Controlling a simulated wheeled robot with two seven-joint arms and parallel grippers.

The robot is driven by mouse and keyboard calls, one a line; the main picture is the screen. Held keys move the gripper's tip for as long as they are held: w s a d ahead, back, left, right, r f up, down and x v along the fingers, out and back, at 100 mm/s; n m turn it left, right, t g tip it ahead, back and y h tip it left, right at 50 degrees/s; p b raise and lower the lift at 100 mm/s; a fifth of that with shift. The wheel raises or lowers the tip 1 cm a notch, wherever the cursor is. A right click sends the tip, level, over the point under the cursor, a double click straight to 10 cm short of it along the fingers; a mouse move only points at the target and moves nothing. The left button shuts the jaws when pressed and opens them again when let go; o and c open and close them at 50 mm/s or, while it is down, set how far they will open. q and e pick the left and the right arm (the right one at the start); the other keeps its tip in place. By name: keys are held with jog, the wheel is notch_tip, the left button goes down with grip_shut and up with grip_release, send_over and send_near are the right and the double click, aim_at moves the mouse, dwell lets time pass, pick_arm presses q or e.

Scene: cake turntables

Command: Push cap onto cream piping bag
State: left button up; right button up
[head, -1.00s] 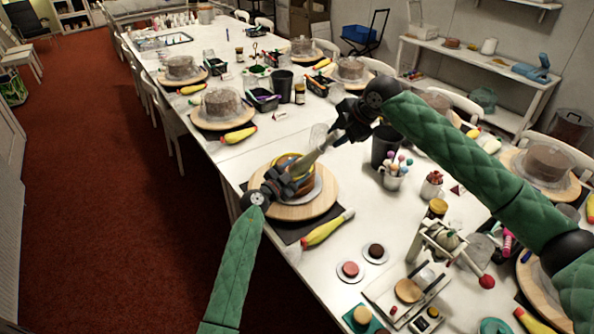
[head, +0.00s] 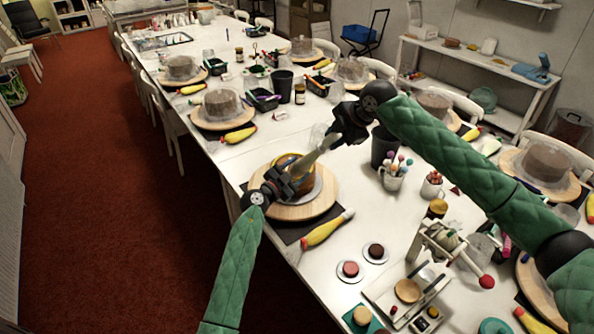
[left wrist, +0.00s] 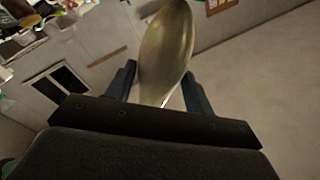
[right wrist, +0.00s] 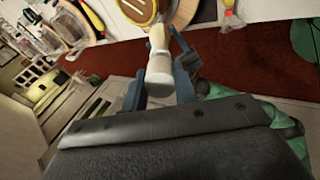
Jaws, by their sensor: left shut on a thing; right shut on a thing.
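My left gripper (head: 291,177) is shut on the piping bag, low over a cake turntable (head: 325,204). In the left wrist view the bag (left wrist: 167,45) is a glossy olive-gold taper, narrowing between the fingers. My right gripper (head: 333,139), above and right of it, is shut on a pale piece. In the right wrist view this is a white cylinder, seemingly the cap (right wrist: 160,72), between the fingers, with a cream-coloured section (right wrist: 157,38) in line beyond it. Cap and bag are roughly in line; whether the cap is seated cannot be told.
A yellow-banded item stands behind my left gripper on the turntable. A yellow piping bag (head: 327,228) lies on the table nearby. A dark cup (head: 384,147) and a mug of cake pops (head: 393,177) stand to the right. Small plates with cookies (head: 351,271) lie in front.

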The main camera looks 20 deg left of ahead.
jog(key=shift+x, duration=1.35)
dwell(1.0)
jog(key=shift+r, duration=0.1)
jog(key=shift+v, duration=4.1)
jog(key=shift+d, duration=0.1)
jog(key=x, duration=0.3)
jog(key=shift+x, duration=1.5)
